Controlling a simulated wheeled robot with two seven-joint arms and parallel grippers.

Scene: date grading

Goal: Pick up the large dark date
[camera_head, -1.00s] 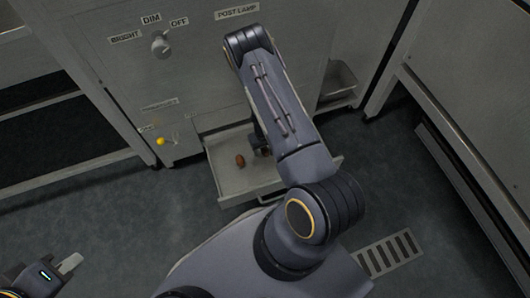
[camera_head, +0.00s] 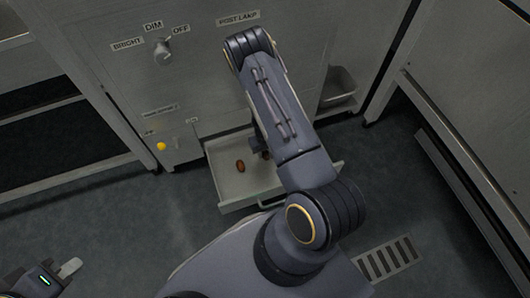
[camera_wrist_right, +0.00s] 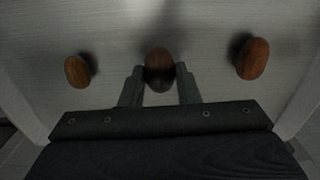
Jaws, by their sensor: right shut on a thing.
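In the right wrist view a dark brown date (camera_wrist_right: 159,64), darker than its neighbours, sits between the fingertips of my right gripper (camera_wrist_right: 160,84), which is shut on it. The date's lower part is in shadow. A reddish-brown date (camera_wrist_right: 253,59) lies to the right and a smaller lighter brown one (camera_wrist_right: 78,71) to the left, both apart from the fingers. In the head view one brown date (camera_head: 240,166) shows in the open drawer tray; my right arm hides most of the gripper and the rest. My left gripper (camera_head: 68,269) is at the lower left, far from the tray; its opening is unclear.
The pale drawer tray (camera_head: 226,203) has raised walls around the dates. Behind it stands a grey cabinet with a knob (camera_head: 162,48) and a yellow button (camera_head: 161,146). A small metal bin (camera_head: 338,88) is at the right. The floor left of the tray is clear.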

